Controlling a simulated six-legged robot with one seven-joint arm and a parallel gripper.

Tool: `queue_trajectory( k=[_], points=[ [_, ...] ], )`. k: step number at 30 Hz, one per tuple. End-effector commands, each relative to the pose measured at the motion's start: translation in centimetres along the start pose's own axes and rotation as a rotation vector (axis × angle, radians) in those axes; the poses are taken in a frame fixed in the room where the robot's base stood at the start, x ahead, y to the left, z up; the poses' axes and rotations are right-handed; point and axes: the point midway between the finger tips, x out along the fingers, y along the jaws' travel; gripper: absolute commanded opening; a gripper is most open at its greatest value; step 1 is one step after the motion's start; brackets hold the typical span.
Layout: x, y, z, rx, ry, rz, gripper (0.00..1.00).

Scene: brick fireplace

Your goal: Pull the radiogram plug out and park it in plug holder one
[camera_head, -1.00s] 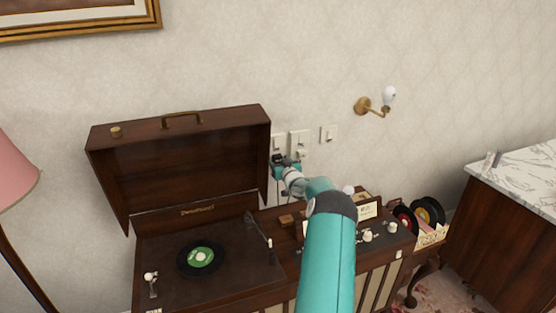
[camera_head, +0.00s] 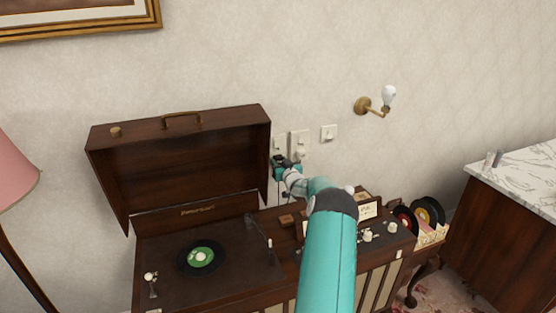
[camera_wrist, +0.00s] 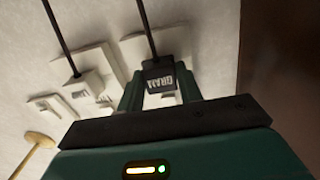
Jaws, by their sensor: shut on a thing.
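The radiogram plug (camera_wrist: 160,76) is a black block with pale letters reading "GRAM" in the wrist view, and a dark cord runs from it. My gripper (camera_wrist: 159,92) has its two green fingers shut on either side of it. In the head view my gripper (camera_head: 284,164) is at the wall, in front of the left socket plate (camera_head: 279,143). A white socket plate lies right behind the plug; I cannot tell whether its pins are in. I cannot make out which thing is plug holder one.
A white plug (camera_wrist: 84,88) with its own cord sits beside mine. A light switch (camera_head: 328,133) and a brass wall lamp (camera_head: 376,104) are to the right. The open radiogram lid (camera_head: 180,160) stands close on the left. Records (camera_head: 426,212) and a marble-topped cabinet (camera_head: 520,170) are further right.

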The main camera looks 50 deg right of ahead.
Motion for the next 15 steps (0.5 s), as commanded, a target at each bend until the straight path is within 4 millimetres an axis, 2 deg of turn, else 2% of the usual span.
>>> queue_trajectory(
  k=[15],
  points=[
    [-1.9, 0.0, -0.1, -0.001, 0.0, 0.001, 0.0]
  ],
)
